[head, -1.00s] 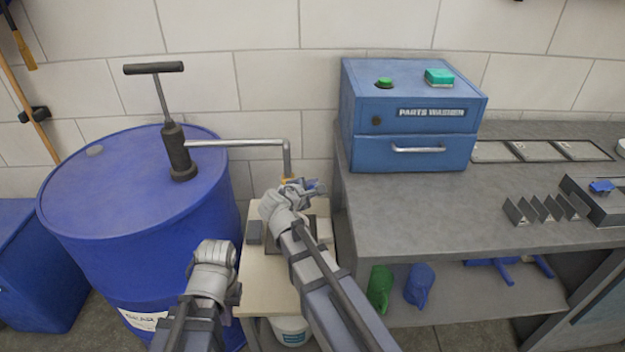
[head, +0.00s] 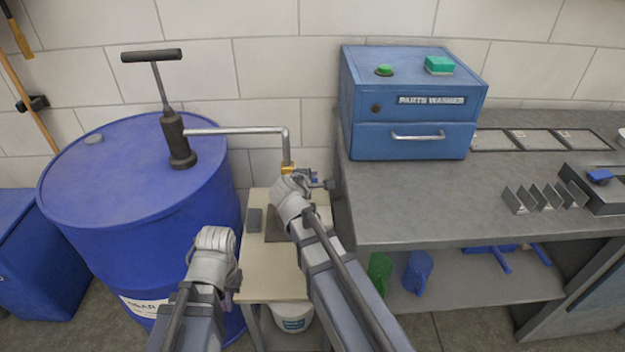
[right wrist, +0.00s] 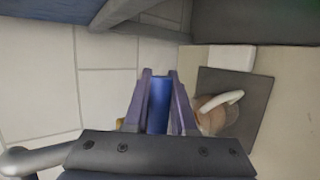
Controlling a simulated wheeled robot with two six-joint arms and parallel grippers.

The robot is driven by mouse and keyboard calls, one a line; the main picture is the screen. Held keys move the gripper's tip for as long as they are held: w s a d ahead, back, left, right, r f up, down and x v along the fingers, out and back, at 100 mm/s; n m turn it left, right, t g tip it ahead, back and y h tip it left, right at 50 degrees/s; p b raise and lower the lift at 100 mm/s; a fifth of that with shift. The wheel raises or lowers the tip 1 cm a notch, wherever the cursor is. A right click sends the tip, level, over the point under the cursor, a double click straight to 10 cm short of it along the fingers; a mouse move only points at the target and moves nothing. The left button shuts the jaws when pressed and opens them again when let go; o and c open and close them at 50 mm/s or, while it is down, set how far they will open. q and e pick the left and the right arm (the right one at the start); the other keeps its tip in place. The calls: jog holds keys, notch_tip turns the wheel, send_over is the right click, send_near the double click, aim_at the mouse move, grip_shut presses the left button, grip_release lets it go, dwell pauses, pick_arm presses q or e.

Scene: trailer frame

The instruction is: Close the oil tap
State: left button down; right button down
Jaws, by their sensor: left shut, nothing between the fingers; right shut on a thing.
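The oil tap (head: 288,170) is a small brass fitting at the end of the metal pipe (head: 240,131) from the hand pump on the blue drum. My right gripper (right wrist: 161,100) is shut on the tap's blue handle (right wrist: 158,105), which fills the gap between its fingers. In the head view my right wrist hides part of the tap and handle, so I cannot tell the handle's angle. My left gripper (head: 233,283) is shut and empty, low in front of the drum and apart from the tap; its fingertips are mostly hidden.
The blue drum (head: 90,215) stands at left. A small pale table (head: 265,285) stands below the tap, with a jug (right wrist: 217,118) on a dark mat (right wrist: 240,92). At right is a grey workbench (head: 420,215) with a blue parts washer (head: 400,115).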

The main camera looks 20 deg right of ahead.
jog(key=c, duration=0.7)
grip_release()
jog(key=shift+c, duration=0.2)
jog(key=p+v, duration=0.4)
jog(key=v, duration=0.3)
jog(key=shift+s+a+r, duration=0.2)
jog(key=shift+s, duration=0.1)
jog(key=s+a+m+g+y+p, duration=0.3)
jog(key=s+a+m+g+p, duration=0.1)
jog(key=s, duration=0.5)
jog(key=s+a+m+g+y+p, duration=0.2)
jog(key=s+a+m+g+p, duration=0.3)
jog(key=s+a+p, duration=0.2)
jog(key=s+a, duration=0.2)
jog(key=s, duration=0.1)
jog(key=shift+s+a+r+y, duration=0.3)
jog(key=shift+r+y, duration=0.1)
